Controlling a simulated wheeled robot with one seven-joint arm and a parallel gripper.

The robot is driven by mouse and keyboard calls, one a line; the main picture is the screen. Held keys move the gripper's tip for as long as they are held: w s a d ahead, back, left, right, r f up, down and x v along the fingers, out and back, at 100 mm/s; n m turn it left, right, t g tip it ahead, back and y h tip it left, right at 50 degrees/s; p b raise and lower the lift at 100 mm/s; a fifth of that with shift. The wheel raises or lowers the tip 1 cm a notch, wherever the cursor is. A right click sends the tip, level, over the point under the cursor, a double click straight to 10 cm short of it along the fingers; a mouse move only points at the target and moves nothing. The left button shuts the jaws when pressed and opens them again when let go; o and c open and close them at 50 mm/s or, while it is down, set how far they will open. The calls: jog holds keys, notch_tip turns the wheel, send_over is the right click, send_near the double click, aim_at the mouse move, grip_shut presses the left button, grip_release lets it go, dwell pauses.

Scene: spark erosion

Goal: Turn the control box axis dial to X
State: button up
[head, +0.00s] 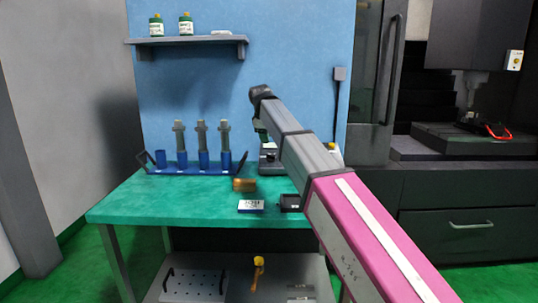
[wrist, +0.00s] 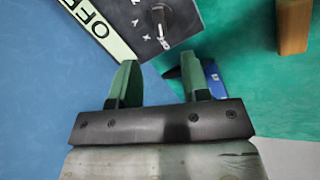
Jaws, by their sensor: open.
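The grey control box (wrist: 125,25) shows at the top of the wrist view, with a pale green strip lettered OFF along its edge. Its dark axis dial (wrist: 163,18) sits beside the white letters Z, Y and X. The dial's lower end has a pale mark pointing down, past the X; I cannot tell its exact setting. My gripper (wrist: 161,78) has its two green fingers apart and empty, just below the dial and not around it. In the head view the control box (head: 268,163) is on the green bench, largely hidden by my arm.
On the green bench (head: 140,200) are a blue rack (head: 190,170) of tool holders at left, a brown block (head: 243,185), a white-and-blue box (head: 250,206) and a black tray (head: 290,203). A blue panel (head: 225,90) stands behind. A machine is at right.

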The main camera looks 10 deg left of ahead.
aim_at(271, 154)
jog(key=x, duration=0.9)
jog(key=shift+f, duration=0.2)
grip_shut()
